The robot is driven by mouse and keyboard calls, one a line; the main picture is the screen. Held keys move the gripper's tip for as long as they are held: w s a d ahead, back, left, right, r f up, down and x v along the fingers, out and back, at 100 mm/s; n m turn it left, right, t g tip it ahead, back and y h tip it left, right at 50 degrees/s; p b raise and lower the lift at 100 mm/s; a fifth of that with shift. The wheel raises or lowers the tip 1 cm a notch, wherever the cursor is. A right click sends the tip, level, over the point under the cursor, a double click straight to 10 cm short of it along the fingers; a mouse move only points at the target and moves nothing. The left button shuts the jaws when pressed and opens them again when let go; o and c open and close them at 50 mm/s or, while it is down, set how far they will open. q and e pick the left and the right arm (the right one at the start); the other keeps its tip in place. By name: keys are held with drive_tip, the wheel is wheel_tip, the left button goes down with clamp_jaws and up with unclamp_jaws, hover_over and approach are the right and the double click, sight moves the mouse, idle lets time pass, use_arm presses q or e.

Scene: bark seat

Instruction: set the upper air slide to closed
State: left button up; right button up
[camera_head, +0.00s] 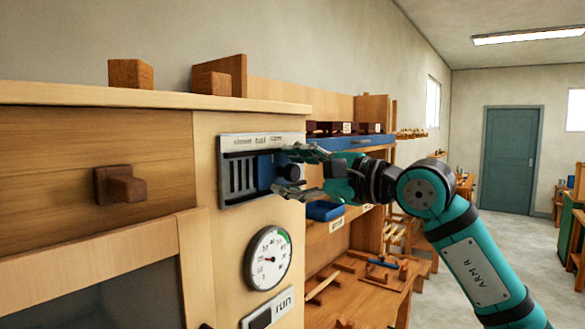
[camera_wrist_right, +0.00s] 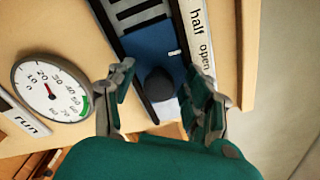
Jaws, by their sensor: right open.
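The upper air slide is a grey metal frame (camera_head: 225,170) on the wooden cabinet front, with a strip above it reading closed, half and open. Its blue plate (camera_head: 265,172) sits toward the right end, leaving dark slots bare at the left. In the right wrist view the pale mark on the blue plate (camera_wrist_right: 150,42) is about level with "open". The round black knob (camera_wrist_right: 158,84) lies between the fingers of my right gripper (camera_wrist_right: 160,98), which is open with a gap on both sides. The knob also shows in the head view (camera_head: 291,172). My left gripper is out of view.
A round gauge (camera_head: 268,258) and a "run" plate (camera_head: 267,312) are below the slide. A wooden drawer knob (camera_head: 120,186) sticks out at the left. Shelves with a blue tray (camera_head: 324,210) and a workbench stand behind my right arm.

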clamp_jaws()
idle(0.3)
